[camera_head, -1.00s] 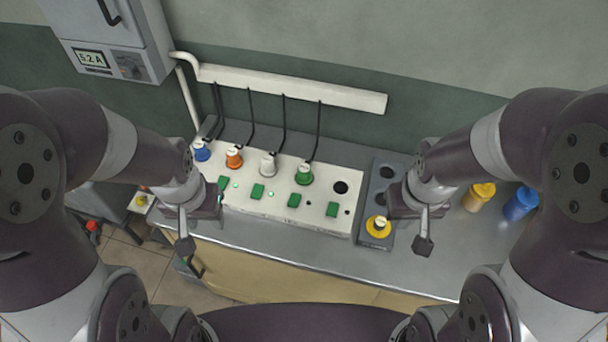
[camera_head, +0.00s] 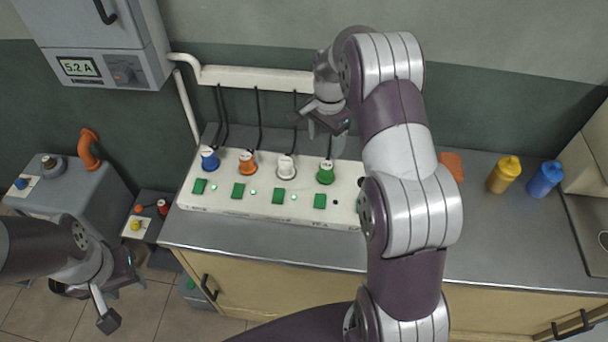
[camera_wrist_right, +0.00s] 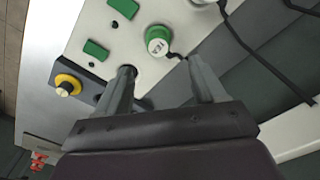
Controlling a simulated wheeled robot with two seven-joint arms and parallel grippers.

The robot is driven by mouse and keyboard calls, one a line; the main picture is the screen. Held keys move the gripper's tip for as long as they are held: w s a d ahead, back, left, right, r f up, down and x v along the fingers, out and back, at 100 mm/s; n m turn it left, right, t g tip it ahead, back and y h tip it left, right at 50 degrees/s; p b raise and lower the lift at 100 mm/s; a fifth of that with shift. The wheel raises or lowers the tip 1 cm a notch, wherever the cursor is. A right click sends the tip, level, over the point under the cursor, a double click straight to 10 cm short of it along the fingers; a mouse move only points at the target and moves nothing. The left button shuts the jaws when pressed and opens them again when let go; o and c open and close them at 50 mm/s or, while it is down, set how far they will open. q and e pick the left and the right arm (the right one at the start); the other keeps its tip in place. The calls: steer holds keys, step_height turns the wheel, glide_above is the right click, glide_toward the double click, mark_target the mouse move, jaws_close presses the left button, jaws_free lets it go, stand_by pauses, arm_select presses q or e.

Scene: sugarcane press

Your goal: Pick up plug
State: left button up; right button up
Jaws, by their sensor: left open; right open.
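The white socket strip (camera_head: 230,203) holds a blue plug (camera_head: 210,158), an orange plug (camera_head: 247,163), a white plug (camera_head: 286,166) and a green plug (camera_head: 326,172), each upright with a black cable. My right gripper (camera_head: 325,130) is open above and behind the green plug. In the right wrist view the green plug (camera_wrist_right: 158,40) shows beyond the gap between my right fingertips (camera_wrist_right: 161,66), apart from them. A yellow plug (camera_wrist_right: 67,85) stands in a dark holder in that view; my right arm hides it in the head view. My left gripper (camera_head: 120,298) is open and empty at lower left, away from the strip.
A white cable duct (camera_head: 245,77) runs along the wall behind the strip. Yellow (camera_head: 503,175) and blue (camera_head: 546,179) bottles stand on the counter (camera_head: 480,215) at right. A grey box with an orange pipe (camera_head: 88,150) stands at left. The counter's front strip is clear.

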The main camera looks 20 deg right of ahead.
glide_above(328, 164)
step_height(328, 164, down, 4)
steer(key=shift+s+f+p, duration=0.15)
steer(key=shift+p, duration=0.15)
steer(key=shift+w+a+f, duration=0.2)
steer(key=shift+a+f, duration=0.05)
steer(key=shift+f, duration=0.35)
steer(key=shift+w+a+f, duration=0.15)
steer(key=shift+a+f, duration=0.05)
steer(key=shift+f, duration=0.35)
steer(key=f, duration=0.1)
steer(key=f+p, duration=0.1)
steer(key=f, duration=0.1)
steer(key=d+f, duration=0.1)
steer(key=f, duration=0.1)
steer(key=shift+s+p, duration=0.25)
steer(key=shift+p, duration=0.15)
steer(key=shift+f, duration=0.2)
steer(key=shift+w+a, duration=0.1)
steer(key=shift+r, duration=0.1)
steer(key=shift+c, duration=1)
arm_select(q)
step_height(328, 164, up, 2)
steer(key=shift+w+d+r, duration=0.1)
steer(key=shift+d+r, duration=0.05)
steer(key=shift+r, duration=0.1)
arm_select(e)
steer(key=c, duration=1)
